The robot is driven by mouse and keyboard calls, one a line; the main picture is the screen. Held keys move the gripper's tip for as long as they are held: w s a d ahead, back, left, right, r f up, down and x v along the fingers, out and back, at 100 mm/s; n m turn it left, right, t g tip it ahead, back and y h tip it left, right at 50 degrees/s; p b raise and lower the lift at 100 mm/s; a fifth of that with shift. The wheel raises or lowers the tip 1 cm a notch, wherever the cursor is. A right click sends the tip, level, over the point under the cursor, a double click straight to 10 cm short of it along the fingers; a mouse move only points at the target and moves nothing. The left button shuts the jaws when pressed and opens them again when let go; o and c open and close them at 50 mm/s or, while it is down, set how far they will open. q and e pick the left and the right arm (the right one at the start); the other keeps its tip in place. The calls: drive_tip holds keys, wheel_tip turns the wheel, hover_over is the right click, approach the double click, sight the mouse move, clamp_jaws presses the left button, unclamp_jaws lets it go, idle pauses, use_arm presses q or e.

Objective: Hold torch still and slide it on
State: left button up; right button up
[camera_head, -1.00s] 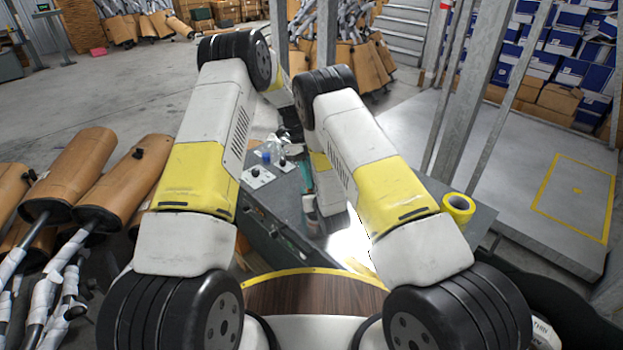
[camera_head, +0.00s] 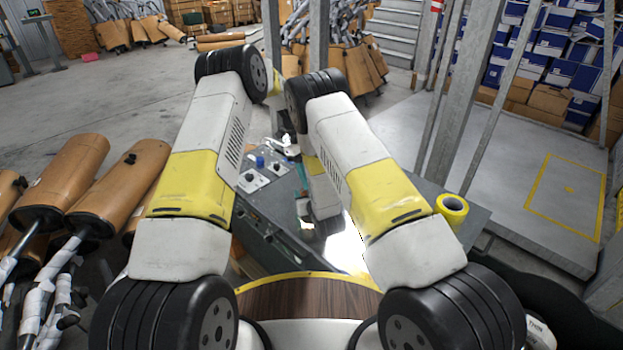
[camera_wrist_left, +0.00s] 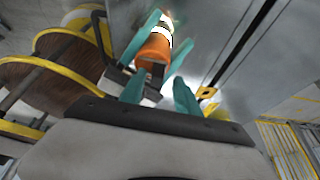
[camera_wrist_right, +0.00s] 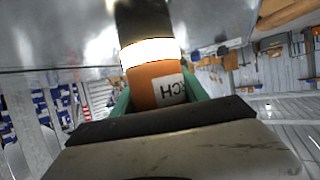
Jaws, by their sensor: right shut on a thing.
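The torch (camera_wrist_right: 158,88) is an orange cylinder with a white band, a dark end and a partly readable label. In the right wrist view it sits between the teal fingers of my right gripper (camera_wrist_right: 160,98), which is shut on it. In the head view my arms hide most of both grippers and the torch. I cannot tell which part it slides onto.
A grey workbench (camera_head: 268,213) lies under my arms, with white plates (camera_head: 252,181) and a blue item (camera_head: 260,161) on it. A yellow tape roll (camera_head: 452,209) stands at its right. Wrapped mufflers (camera_head: 115,185) crowd the left. Metal posts (camera_head: 468,85) rise behind the bench.

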use_arm(q)
drive_tip(key=v, duration=1.2)
drive_tip(key=shift+w, duration=0.1)
use_arm(e)
drive_tip(key=o, duration=1.6)
drive_tip(key=shift+c, duration=0.2)
